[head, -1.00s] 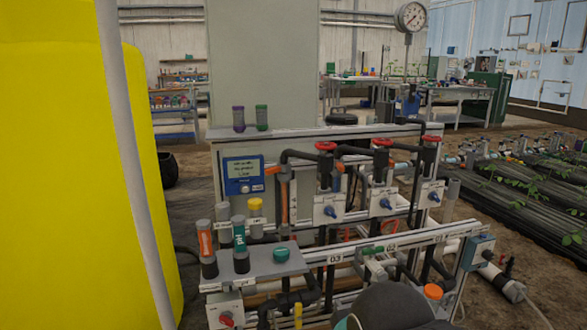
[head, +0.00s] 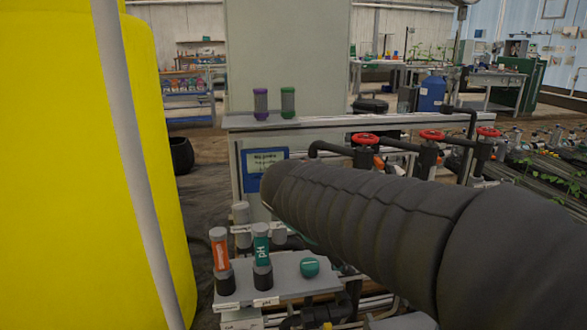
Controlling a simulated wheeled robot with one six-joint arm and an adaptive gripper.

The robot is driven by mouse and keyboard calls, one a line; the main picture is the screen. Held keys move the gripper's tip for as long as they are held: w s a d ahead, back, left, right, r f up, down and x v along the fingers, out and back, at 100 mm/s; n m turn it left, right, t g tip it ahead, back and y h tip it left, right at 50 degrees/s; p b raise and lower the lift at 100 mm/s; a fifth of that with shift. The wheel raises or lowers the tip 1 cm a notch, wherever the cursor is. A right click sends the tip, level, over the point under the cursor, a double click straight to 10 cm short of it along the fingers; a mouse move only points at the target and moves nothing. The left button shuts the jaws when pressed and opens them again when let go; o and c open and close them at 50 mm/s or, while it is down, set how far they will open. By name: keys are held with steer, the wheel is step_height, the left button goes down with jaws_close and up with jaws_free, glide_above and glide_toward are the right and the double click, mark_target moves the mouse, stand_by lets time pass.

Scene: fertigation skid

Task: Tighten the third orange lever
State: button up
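The fertigation skid stands ahead, with dark pipes and red handwheels (head: 365,138) along its back rail. A small patch of orange (head: 378,163) shows just below the left handwheel; it looks like part of an orange lever. The other orange levers are hidden, and I cannot tell which one is the third. My own arm, in a dark ribbed sleeve, reaches from the lower right across the middle and covers most of the skid front. My gripper is not visible; the arm's far end ends in front of the blue display panel (head: 254,160).
A grey shelf (head: 290,272) at the lower front holds an orange-labelled bottle (head: 219,255), a green pH bottle (head: 262,250) and a green knob (head: 309,267). A yellow tank (head: 60,180) and a pale post (head: 130,150) stand close on the left. Plant beds lie right.

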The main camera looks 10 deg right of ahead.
steer(key=w+a+r+n+t+h+b, duration=0.1)
steer(key=w+a+r+n+t+h, duration=0.2)
steer(key=w+a+n+h, duration=0.45)
steer(key=w+a+r+n+t+h+b, duration=0.1)
steer(key=w+a+r+n+t+h, duration=0.15)
steer(key=w+a+n, duration=0.8)
steer(key=w+d+m, duration=0.1)
steer(key=w+d, duration=0.2)
steer(key=d, duration=0.2)
steer(key=w+d+m, duration=0.2)
steer(key=w+d, duration=0.1)
steer(key=d, duration=0.1)
steer(key=w+d+m, duration=0.2)
steer(key=w+d, duration=0.2)
steer(key=d, duration=0.1)
steer(key=shift+w+d+r+y, duration=0.1)
steer(key=shift+d+r+y, duration=0.25)
steer(key=shift+r+y, duration=0.05)
jaws_close()
